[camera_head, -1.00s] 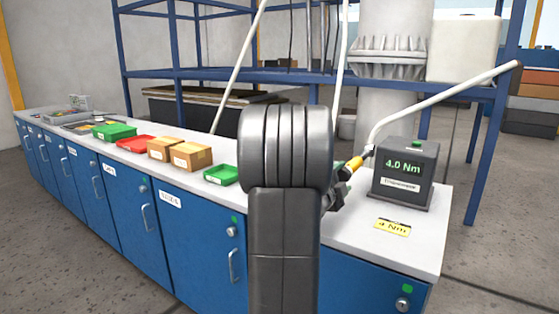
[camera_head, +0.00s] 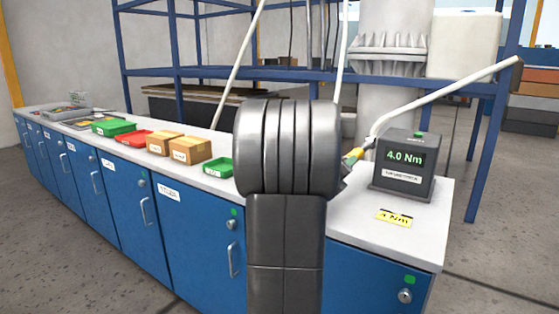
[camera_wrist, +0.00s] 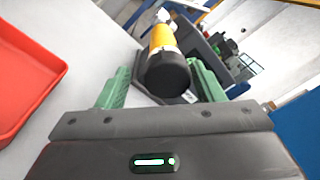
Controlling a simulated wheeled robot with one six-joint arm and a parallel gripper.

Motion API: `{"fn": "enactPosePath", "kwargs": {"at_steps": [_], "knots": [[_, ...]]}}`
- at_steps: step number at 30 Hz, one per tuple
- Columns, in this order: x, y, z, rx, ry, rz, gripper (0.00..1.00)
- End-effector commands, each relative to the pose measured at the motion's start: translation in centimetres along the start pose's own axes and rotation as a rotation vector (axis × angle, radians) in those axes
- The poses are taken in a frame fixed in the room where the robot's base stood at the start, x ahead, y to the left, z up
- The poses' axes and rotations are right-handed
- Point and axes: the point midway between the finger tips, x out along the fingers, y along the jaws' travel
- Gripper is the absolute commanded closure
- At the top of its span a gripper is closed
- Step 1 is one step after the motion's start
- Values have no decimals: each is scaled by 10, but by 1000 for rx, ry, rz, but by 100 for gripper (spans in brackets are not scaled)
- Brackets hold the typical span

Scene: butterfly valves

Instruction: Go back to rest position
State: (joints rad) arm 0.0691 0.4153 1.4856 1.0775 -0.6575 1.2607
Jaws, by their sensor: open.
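My gripper (camera_wrist: 158,68) is open, with its two green fingers apart in the wrist view. A tool with an orange body and black end (camera_wrist: 166,62) lies ahead, in line with the gap between the fingers. I cannot tell its exact distance from the fingertips. In the head view the tool (camera_head: 353,156) is partly visible right of my arm, attached to a white jointed arm (camera_head: 440,100). My own arm hides the gripper in that view.
A torque meter (camera_head: 404,165) reading 4.0 Nm stands on the white bench top (camera_head: 350,235), behind a yellow label (camera_head: 394,217). Left are a green tray (camera_head: 218,168), boxes (camera_head: 190,150) and a red tray (camera_head: 135,139). Blue cabinets (camera_head: 205,235) are below.

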Motion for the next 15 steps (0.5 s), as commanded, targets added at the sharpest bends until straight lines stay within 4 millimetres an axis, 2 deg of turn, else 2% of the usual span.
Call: {"fn": "enactPosePath", "kwargs": {"at_steps": [15], "knots": [[0,0,0,460,0,25,39]]}}
